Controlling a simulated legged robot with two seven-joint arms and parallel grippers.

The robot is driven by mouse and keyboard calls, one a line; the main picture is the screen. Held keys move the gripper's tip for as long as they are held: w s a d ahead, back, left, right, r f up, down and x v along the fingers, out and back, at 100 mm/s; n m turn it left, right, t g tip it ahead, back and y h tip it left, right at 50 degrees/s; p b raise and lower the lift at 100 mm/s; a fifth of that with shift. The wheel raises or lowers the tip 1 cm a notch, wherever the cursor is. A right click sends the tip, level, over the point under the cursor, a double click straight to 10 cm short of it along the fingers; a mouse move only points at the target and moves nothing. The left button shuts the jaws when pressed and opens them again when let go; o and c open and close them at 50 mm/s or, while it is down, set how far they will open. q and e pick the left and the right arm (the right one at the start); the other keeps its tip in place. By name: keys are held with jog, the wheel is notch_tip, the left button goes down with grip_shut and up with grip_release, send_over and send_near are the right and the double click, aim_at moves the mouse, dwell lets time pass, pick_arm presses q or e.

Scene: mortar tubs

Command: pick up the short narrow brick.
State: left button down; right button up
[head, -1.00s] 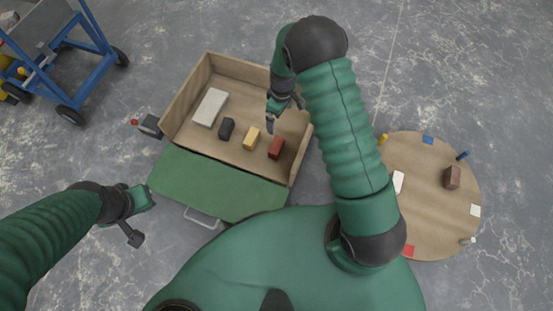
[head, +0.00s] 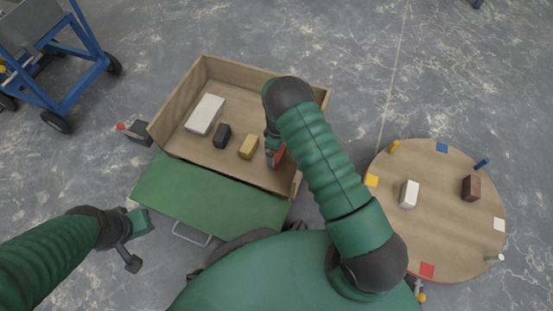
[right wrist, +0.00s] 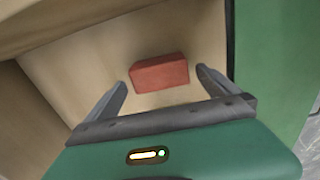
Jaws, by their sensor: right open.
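A small red brick (head: 280,158) lies in the wooden box, rightmost in its row, partly hidden by my right gripper (head: 271,150). In the right wrist view the whole red brick (right wrist: 160,73) shows between and just beyond the two open fingertips; nothing is held. A yellow brick (head: 248,146), a black brick (head: 222,135) and a larger white brick (head: 204,114) lie to its left in the box. The red, yellow and black ones look similar in length. My left gripper (head: 131,241) is outside the box at lower left; its finger opening is unclear.
The box (head: 175,103) has raised walls and a green panel (head: 210,192) in front. A round table (head: 440,245) at right carries a white block (head: 409,194), a brown block (head: 471,188), coloured squares and pegs. A blue cart (head: 62,80) stands at upper left.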

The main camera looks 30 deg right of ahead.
notch_tip(320, 180, down, 4)
jog(key=shift+w+r+b, duration=0.1)
jog(key=shift+b, duration=0.75)
jog(key=shift+r, duration=0.1)
jog(key=c, duration=0.8)
jog(key=shift+r, duration=0.1)
jog(key=c, duration=1)
pick_arm(q)
notch_tip(320, 180, down, 3)
jog(key=shift+d+r, duration=0.15)
pick_arm(e)
jog(key=shift+o, duration=0.2)
pick_arm(q)
jog(key=shift+r+p, duration=0.1)
jog(key=shift+p, duration=0.2)
pick_arm(e)
jog(key=shift+r, duration=0.1)
